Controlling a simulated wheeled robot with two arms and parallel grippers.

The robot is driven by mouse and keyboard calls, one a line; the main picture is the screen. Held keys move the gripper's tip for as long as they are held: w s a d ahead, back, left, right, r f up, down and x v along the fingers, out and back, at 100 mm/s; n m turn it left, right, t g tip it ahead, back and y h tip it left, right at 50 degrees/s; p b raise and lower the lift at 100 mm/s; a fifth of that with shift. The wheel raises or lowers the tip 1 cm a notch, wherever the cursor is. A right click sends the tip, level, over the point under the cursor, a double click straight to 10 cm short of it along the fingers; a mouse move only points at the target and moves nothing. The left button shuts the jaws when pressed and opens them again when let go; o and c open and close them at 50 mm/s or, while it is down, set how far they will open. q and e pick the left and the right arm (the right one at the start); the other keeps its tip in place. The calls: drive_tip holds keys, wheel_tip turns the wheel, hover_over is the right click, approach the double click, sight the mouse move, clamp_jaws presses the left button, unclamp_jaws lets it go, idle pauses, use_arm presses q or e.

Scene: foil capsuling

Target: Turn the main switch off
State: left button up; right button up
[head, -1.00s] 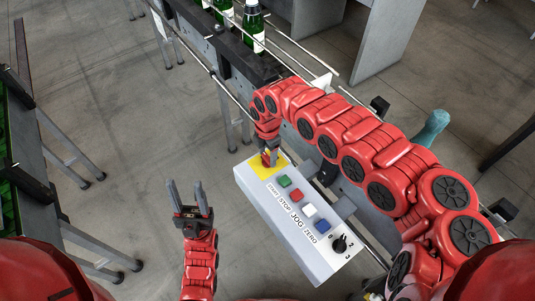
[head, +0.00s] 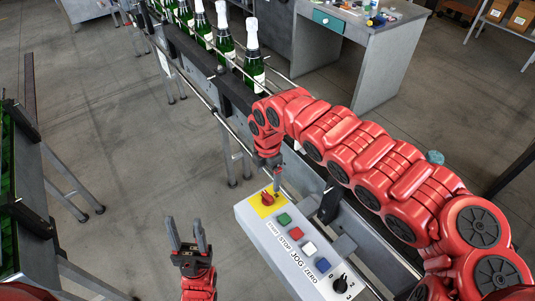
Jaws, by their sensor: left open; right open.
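The red rotary switch (head: 267,198) sits on a yellow plate (head: 260,211) at the far left end of the white control box (head: 275,243). I take it to be the main switch. My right gripper (head: 277,188) points down just to the right of and above the red knob. Its fingers look narrow and partly overlap, and I cannot tell whether they touch the knob. My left gripper (head: 187,232) is open and empty, fingers up, left of the box and apart from it.
Green, red, white and blue buttons (head: 309,248) and a black selector knob (head: 340,284) line the box. Bottles (head: 226,45) stand on the conveyor (head: 236,92) behind. A grey desk (head: 363,50) stands at the back right. Floor between the left rack and the box is clear.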

wheel_tip(320, 180, up, 8)
drive_tip(key=p, duration=0.5)
drive_tip(key=shift+p, duration=0.4)
